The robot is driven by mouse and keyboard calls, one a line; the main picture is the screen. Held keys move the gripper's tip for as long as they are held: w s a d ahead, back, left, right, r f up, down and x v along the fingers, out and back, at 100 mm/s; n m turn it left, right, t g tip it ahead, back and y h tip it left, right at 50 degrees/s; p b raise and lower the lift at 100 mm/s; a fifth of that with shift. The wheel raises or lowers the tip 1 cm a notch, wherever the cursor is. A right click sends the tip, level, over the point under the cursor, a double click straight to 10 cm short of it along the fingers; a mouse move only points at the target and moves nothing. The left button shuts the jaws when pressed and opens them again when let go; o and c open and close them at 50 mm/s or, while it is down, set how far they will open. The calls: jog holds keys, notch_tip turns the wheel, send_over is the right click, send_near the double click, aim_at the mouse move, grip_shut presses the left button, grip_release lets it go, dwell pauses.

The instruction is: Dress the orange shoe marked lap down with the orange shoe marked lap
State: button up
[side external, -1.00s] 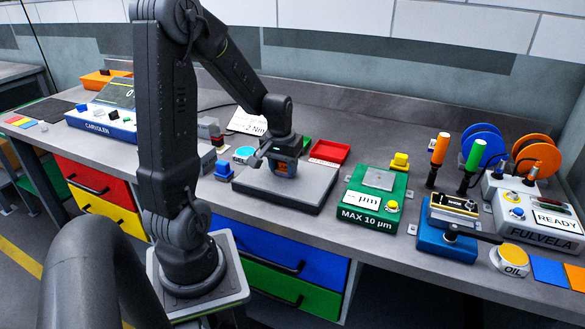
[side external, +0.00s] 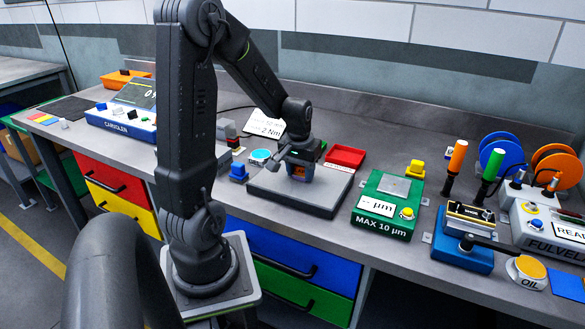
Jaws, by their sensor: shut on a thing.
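My gripper (side external: 299,166) points down over the dark grey plate (side external: 325,198) in the middle of the bench. It is shut on a small orange piece (side external: 298,172), which I take to be an orange shoe. Only a little of the piece shows between dark and bluish parts, and no lap mark can be read. The piece is at or just above the plate's top; I cannot tell whether it touches. I cannot make out a second orange shoe.
A red tray (side external: 346,157) lies behind the plate. A green gauge block (side external: 385,205) marked MAX 10 µm stands to the right. A blue piece (side external: 238,172) and a cyan disc (side external: 260,156) lie to the left. A blue fixture (side external: 463,240) and an oil button (side external: 529,269) are further right.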

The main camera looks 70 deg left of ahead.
aim_at(320, 183)
jog(key=shift+w+d+r, duration=0.2)
jog(key=shift+w+d, duration=0.2)
jog(key=shift+w+d+f, duration=0.2)
jog(key=shift+d, duration=0.05)
jog(key=shift+w+d+r, duration=0.15)
jog(key=shift+w+d, duration=0.9)
jog(key=shift+w, duration=0.05)
jog(key=shift+w+d, duration=0.2)
jog(key=shift+d, duration=0.05)
notch_tip(320, 183, up, 8)
jog(key=shift+a, duration=0.15)
